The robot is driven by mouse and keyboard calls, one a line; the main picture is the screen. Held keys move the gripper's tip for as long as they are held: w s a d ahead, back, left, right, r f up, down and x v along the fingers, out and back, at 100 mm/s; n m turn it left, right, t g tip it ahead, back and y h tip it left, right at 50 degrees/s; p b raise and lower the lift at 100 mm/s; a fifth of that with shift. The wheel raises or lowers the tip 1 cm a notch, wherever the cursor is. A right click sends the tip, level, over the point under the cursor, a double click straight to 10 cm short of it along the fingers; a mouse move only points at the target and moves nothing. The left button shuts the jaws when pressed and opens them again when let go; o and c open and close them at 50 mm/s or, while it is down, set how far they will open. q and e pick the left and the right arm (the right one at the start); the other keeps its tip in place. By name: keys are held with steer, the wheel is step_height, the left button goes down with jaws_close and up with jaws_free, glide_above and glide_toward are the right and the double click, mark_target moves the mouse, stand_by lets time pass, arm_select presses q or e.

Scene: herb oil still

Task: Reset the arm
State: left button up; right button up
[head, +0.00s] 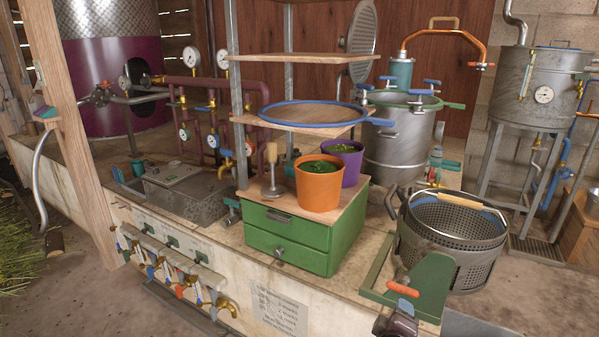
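Neither of my arms can be made out clearly in the head view, and no gripper fingers show. A dark rounded part (396,324) sits at the bottom edge, right of centre, below a red-handled lever (403,289). It is cut off by the frame, and I cannot tell what it belongs to.
A green drawer box (289,247) bears an orange pot (319,187) and a purple pot (351,169) under wooden shelves. A perforated basket (452,242) stands to the right beside a green bracket (428,286). Several taps (228,306) line the bench front. A wooden post (68,110) rises at left.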

steer(key=s+a+r+m+y+p, duration=0.1)
steer(key=s+r+m+y+p, duration=0.15)
steer(key=s, duration=0.35)
steer(key=s+a+r+m+y+p, duration=0.1)
steer(key=s+r+m+y+p, duration=0.1)
steer(key=s+m+y, duration=0.3)
arm_select(q)
step_height(320, 180, up, 8)
steer(key=t+p, duration=0.1)
steer(key=p, duration=0.4)
steer(key=shift+a+n, duration=0.15)
steer(key=shift+n, duration=0.15)
arm_select(e)
steer(key=s+d+f+g, duration=0.1)
steer(key=s+d+f, duration=0.1)
steer(key=s, duration=1.1)
steer(key=s+d+f+g, duration=0.1)
steer(key=s+d, duration=0.1)
steer(key=s, duration=1.1)
steer(key=shift+f+g, duration=0.35)
steer(key=shift+g, duration=0.05)
arm_select(q)
steer(key=shift+s, duration=0.1)
arm_select(e)
steer(key=shift+m+h, duration=0.25)
